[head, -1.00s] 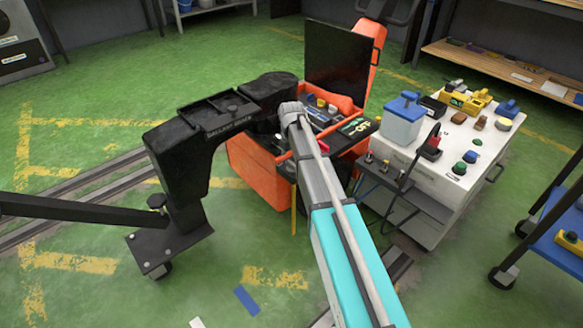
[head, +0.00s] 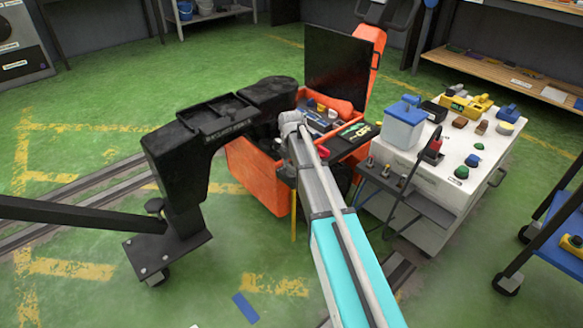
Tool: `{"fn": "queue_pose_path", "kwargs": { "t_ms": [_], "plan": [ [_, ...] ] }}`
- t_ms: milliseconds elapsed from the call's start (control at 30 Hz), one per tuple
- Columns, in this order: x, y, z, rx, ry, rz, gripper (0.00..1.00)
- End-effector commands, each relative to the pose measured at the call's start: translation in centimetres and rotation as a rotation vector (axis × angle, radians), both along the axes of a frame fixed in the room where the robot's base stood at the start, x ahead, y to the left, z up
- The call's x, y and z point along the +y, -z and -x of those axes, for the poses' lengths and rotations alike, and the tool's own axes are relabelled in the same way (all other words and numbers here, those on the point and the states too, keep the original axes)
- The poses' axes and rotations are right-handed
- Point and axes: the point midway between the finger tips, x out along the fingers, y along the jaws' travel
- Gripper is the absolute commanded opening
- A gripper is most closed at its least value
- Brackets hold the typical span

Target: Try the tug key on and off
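The orange tug (head: 262,187) stands in the middle with its dark lid (head: 338,68) raised. Its open top shows a dark control panel with a green-marked label (head: 358,131) and several small parts. A small red piece (head: 323,152) shows beside my arm at the tug; I cannot tell whether it is the key. My arm reaches from the bottom over the tug's near side, and its grey joint hides part of the tug's top. My gripper is hidden beyond the arm, so its fingers and anything in them are not seen.
A black machine on a castor foot (head: 168,255) stands close left of the tug. A white cart (head: 450,180) stands close right, carrying a blue-lidded tub (head: 404,125), coloured knobs and a black side shelf. A blue trolley (head: 560,240) is at far right. Green floor is open at front left.

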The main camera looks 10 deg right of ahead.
Motion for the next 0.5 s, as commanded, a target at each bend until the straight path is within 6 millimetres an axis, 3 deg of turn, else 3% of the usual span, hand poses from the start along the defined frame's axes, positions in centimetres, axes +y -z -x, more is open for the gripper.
{"fn": "queue_pose_path", "kwargs": {
  "t_ms": [33,233,500],
  "plan": [
    [0.0,0.0,0.0,0.0,0.0,0.0,0.55],
    [0.0,0.01,-0.01,0.0,0.0,0.0,0.21],
    [0.01,0.01,-0.03,-0.001,0.02,0.0,0.21]
  ]
}}
